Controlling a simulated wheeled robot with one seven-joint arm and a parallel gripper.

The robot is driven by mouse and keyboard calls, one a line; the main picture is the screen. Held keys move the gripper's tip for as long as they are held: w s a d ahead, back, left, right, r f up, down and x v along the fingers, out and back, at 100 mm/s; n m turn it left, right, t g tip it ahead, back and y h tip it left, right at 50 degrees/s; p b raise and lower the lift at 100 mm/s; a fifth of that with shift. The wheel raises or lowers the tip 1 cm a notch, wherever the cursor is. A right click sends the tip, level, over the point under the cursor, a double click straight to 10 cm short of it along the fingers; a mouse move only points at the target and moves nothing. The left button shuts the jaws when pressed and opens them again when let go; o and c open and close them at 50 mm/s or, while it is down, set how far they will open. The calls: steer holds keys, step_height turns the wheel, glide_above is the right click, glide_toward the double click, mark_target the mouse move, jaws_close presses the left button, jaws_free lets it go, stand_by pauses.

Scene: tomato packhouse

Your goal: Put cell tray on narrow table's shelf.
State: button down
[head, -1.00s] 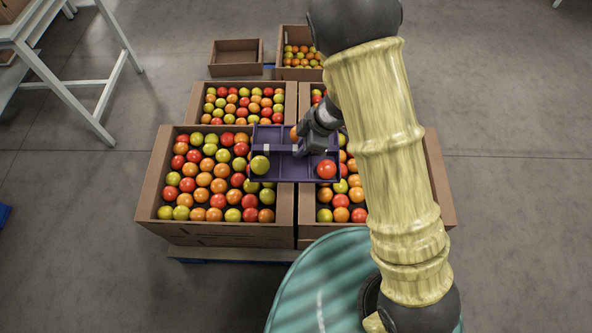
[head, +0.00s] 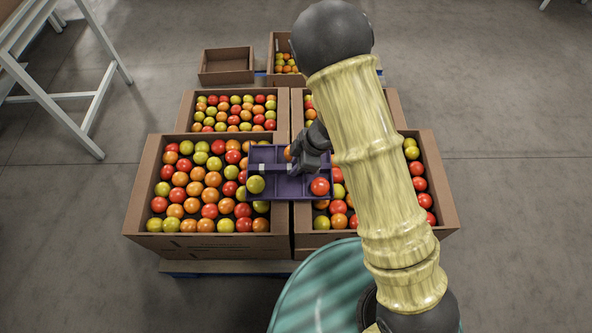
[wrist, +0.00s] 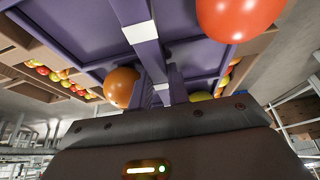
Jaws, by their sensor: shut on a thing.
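The purple cell tray (head: 285,187) hangs level over the seam between the two front tomato boxes in the head view. A yellow tomato (head: 256,184), a red tomato (head: 320,187) and a partly hidden orange tomato (head: 288,153) sit in its cells. My gripper (head: 293,168) is shut on the tray's middle bar. The wrist view shows the tray (wrist: 200,62) close up, with the bar running to my gripper (wrist: 165,97). A white-legged table (head: 86,96) stands at the upper left, cut by the frame; I cannot tell if it is the narrow one.
Cardboard boxes of tomatoes (head: 137,200) stand on a blue pallet under and around the tray. An empty box (head: 227,66) stands behind them. Bare grey floor (head: 70,240) lies open on the left and right.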

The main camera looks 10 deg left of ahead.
step_height(320, 180, down, 3)
steer(key=shift+r+b, duration=0.15)
steer(key=shift+b, duration=0.25)
steer(key=shift+r, duration=0.1)
steer(key=c, duration=1.3)
jaws_free()
steer(key=shift+c, duration=0.2)
steer(key=p+v, duration=0.6)
steer(key=v, duration=0.6)
